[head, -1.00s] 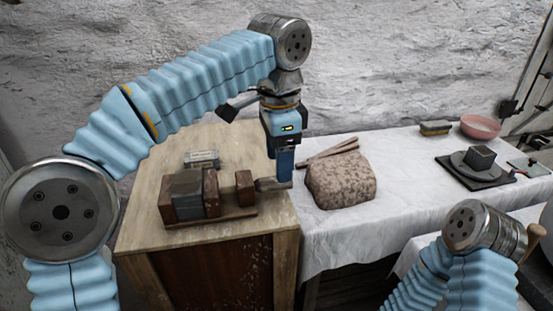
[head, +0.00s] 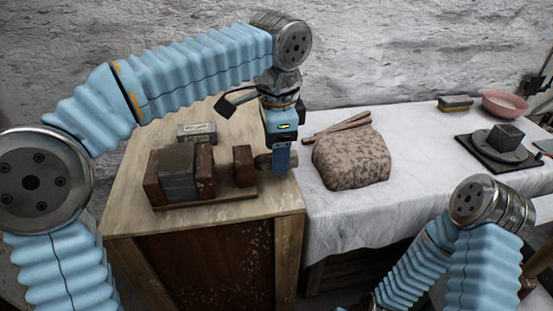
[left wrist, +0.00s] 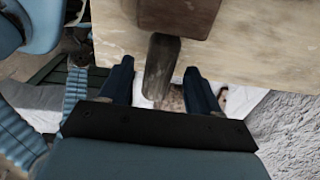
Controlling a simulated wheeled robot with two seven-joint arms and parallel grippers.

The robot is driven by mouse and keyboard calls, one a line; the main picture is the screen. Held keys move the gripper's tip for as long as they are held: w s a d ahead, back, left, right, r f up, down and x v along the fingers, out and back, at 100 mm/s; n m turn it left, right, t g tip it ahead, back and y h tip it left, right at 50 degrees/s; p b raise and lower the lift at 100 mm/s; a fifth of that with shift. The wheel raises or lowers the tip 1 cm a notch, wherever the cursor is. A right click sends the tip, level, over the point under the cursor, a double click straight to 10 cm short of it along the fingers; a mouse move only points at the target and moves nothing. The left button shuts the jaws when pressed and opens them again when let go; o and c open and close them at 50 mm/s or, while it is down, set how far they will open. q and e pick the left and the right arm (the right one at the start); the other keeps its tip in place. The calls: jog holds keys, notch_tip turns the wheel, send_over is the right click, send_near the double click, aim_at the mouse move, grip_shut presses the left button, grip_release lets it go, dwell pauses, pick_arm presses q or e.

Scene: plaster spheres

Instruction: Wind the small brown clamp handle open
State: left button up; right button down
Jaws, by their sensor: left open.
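The clamp (head: 225,198) stands on the wooden bench, with dark brown blocks on a base. A grey block (head: 178,178) sits between its left and middle blocks. The small brown handle (head: 262,162) sticks out from the right block (head: 244,166); its outer end is hidden behind my gripper in the head view. My left gripper (head: 280,170) points down at the handle. In the left wrist view, its two fingers (left wrist: 158,75) are open, one on each side of the handle (left wrist: 161,62), with gaps visible. My right arm shows at lower right, but its gripper is out of view.
A small box (head: 197,131) lies behind the clamp. Right of the bench, a speckled stone lump (head: 352,162) and wooden sticks (head: 338,128) rest on a white-covered table (head: 420,165). A brush (head: 455,103), pink bowl (head: 505,103) and turntable (head: 500,155) are farther right.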

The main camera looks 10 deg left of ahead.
pick_arm(q)
jog(key=shift+f, duration=0.8)
pick_arm(e)
jog(key=shift+f, duration=0.15)
pick_arm(q)
jog(key=c, duration=1.1)
jog(key=shift+o, duration=0.2)
pick_arm(e)
jog(key=shift+d+f, duration=0.1)
jog(key=shift+f, duration=0.1)
pick_arm(q)
jog(key=t+b, duration=0.1)
jog(key=t+y+b, duration=0.1)
jog(key=t+b, duration=0.2)
jog(key=shift+s+d+f, duration=0.15)
jog(key=shift+s+f, duration=0.1)
jog(key=shift+s, duration=0.05)
jog(key=shift+s+t+y+b, duration=0.15)
jog(key=shift+t+y+b, duration=0.35)
jog(key=shift+t+b, duration=0.8)
jog(key=shift+t, duration=0.1)
pick_arm(e)
notch_tip(320, 180, down, 6)
jog(key=d, duration=0.1)
jog(key=shift+w+d, duration=0.25)
jog(key=shift+w, duration=0.1)
